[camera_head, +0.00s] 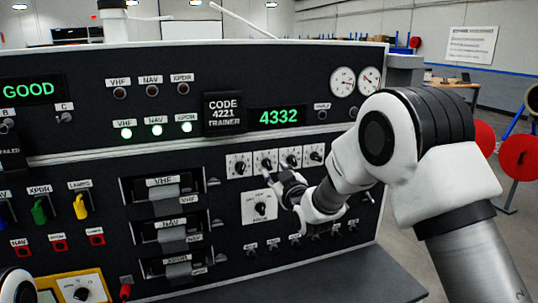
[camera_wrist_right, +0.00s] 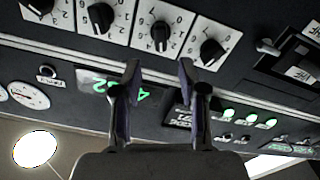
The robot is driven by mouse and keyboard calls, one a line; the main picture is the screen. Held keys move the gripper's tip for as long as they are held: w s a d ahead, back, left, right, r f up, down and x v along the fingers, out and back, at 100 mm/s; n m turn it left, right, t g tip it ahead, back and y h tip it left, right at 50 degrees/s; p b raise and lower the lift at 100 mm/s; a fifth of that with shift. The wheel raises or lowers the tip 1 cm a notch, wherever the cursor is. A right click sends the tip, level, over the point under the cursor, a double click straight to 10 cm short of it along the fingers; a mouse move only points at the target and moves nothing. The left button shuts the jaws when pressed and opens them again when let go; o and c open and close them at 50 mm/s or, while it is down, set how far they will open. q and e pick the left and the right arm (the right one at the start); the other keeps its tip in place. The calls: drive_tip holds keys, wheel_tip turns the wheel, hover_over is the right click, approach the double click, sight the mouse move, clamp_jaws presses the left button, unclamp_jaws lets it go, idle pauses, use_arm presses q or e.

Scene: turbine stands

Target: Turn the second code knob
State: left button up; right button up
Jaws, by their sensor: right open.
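Four code knobs sit in a row on white dial plates on the dark panel. The second code knob (camera_head: 265,161) is second from the left; in the inverted wrist view it is the black knob (camera_wrist_right: 160,35) second from the right. My right gripper (camera_head: 270,176) is just below and in front of it. In the wrist view the right gripper (camera_wrist_right: 159,72) is open and empty, its fingertips apart and lined up with that knob, not around it. The green code display (camera_head: 278,117) reads 4332, beside a label (camera_head: 223,112) reading CODE 4221 TRAINER. My left gripper is not in view.
A larger selector knob (camera_head: 260,208) is below the code knobs, close to my right gripper. VHF, NAV and XPDR modules with handles (camera_head: 165,187) stand to the left. Small toggles (camera_head: 273,245) line the lower panel. A grey ledge (camera_head: 365,285) juts out below.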

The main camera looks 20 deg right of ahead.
sight(269, 165)
drive_tip(key=w+p, duration=0.1)
drive_tip(key=w, duration=0.1)
drive_tip(key=w+p, duration=0.1)
drive_tip(key=w, duration=0.2)
drive_tip(key=w+f, duration=0.1)
drive_tip(key=w, duration=0.2)
drive_tip(key=shift+d+p, duration=0.1)
drive_tip(key=shift+p, duration=0.3)
drive_tip(key=shift+r, duration=0.1)
drive_tip(key=shift+s+a+r, duration=0.2)
drive_tip(key=shift+s+r, duration=0.05)
drive_tip(key=shift+s, duration=0.2)
drive_tip(key=shift+w+f, duration=0.15)
drive_tip(key=shift+w, duration=0.05)
clamp_jaws()
